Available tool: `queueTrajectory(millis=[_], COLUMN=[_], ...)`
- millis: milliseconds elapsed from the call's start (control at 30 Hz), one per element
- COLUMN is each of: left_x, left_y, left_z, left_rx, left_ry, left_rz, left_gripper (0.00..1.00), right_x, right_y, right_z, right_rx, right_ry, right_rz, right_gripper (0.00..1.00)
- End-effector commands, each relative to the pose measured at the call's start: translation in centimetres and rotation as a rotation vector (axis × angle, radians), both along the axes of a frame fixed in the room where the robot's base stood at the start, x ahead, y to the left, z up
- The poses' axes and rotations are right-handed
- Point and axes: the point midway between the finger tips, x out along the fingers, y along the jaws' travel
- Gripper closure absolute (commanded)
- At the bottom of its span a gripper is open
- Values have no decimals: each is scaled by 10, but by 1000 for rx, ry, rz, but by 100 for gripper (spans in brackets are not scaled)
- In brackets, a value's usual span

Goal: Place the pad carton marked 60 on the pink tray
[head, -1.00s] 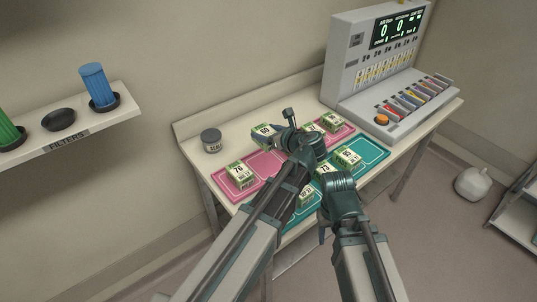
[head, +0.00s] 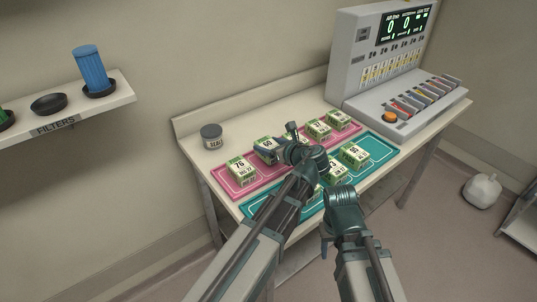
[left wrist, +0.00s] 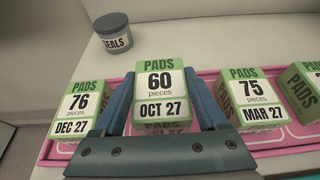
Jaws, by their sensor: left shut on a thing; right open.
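The pad carton marked 60 (head: 266,146) is a green and white box. In the left wrist view the same carton (left wrist: 160,82) stands upright between the blue fingers of my left gripper (left wrist: 161,100), which is shut on it. The carton is over the pink tray (head: 262,186), between the cartons marked 76 (left wrist: 80,104) and 75 (left wrist: 251,96). Its base is hidden, so I cannot tell whether it touches the tray. My left gripper (head: 283,142) also shows in the head view. My right gripper (head: 327,228) is open and empty, in front of the table.
More cartons (head: 318,129) stand at the right of the pink tray. A teal tray (head: 380,150) in front holds several cartons (head: 354,153). A seals jar (head: 211,136) stands at the back left. A grey console (head: 385,75) fills the table's right end.

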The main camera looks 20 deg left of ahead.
Motion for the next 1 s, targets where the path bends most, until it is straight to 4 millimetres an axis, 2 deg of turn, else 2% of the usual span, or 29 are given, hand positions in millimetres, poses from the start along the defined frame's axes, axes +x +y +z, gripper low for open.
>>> queueTrajectory(millis=[33,133,567,600,733,1000], left_x=[0,0,0,0,0,0], left_y=[0,0,0,0,0,0], left_z=[-14,-24,-27,-26,-26,-25], left_rx=[1,1,1,0,0,0], left_ry=[-1,-1,-1,0,0,0], left_rz=[0,0,0,0,0,0], left_gripper=[94,94,94,22,0,0], right_x=[0,0,0,0,0,0], right_y=[0,0,0,0,0,0], right_z=[-14,-24,-27,-26,-26,-25], right_rx=[0,0,0,0,0,0], right_ry=[0,0,0,0,0,0], right_rz=[0,0,0,0,0,0], right_gripper=[50,50,50,50,50,50])
